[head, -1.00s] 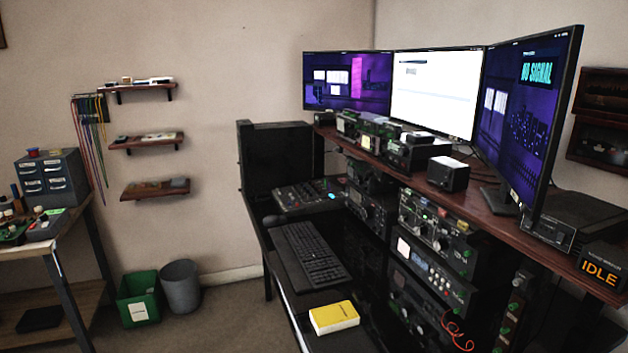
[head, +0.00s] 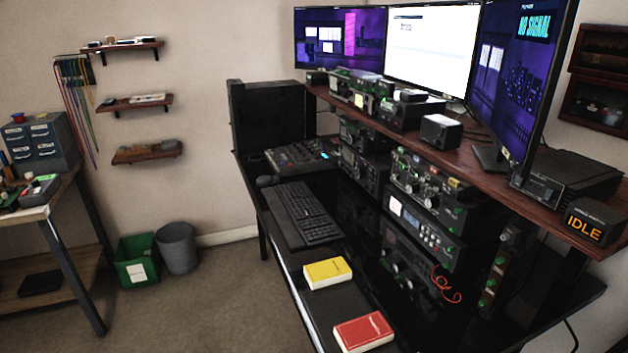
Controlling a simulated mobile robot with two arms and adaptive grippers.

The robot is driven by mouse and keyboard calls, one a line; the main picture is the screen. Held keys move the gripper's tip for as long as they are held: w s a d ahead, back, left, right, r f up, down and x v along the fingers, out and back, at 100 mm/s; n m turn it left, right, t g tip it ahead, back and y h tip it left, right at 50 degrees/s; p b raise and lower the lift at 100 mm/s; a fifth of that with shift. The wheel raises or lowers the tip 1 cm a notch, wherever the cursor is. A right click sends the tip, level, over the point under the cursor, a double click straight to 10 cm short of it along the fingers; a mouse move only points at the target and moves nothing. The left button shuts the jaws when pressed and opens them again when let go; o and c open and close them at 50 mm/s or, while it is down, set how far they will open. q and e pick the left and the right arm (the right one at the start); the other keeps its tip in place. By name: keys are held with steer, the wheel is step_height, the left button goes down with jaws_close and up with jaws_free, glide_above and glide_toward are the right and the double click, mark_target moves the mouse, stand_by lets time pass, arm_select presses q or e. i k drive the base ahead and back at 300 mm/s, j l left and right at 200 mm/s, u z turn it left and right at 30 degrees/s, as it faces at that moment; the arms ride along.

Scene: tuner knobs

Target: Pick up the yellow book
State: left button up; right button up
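The yellow book (head: 328,272) lies flat on the front part of the black desk (head: 345,235), just in front of the keyboard. Its top cover faces up and its pale page edge faces the desk's front. A red book (head: 363,331) lies nearer to me on the same desk, a short gap away from the yellow one. Neither of my grippers shows in the head view.
A black keyboard (head: 302,214) lies behind the yellow book. Radio units (head: 428,228) stand along the desk's back, under a wooden shelf with monitors (head: 432,46). A green bin (head: 137,260) and a grey bin (head: 177,248) stand left. Carpet beside the desk is clear.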

mark_target(328, 272)
steer(key=z, duration=0.3)
steer(key=i+j+z, duration=0.15)
steer(key=z, duration=0.3)
steer(key=i+j+z, duration=0.1)
steer(key=j+z, duration=0.2)
steer(key=z, duration=0.15)
steer(key=j+z, duration=0.25)
steer(key=z, duration=0.25)
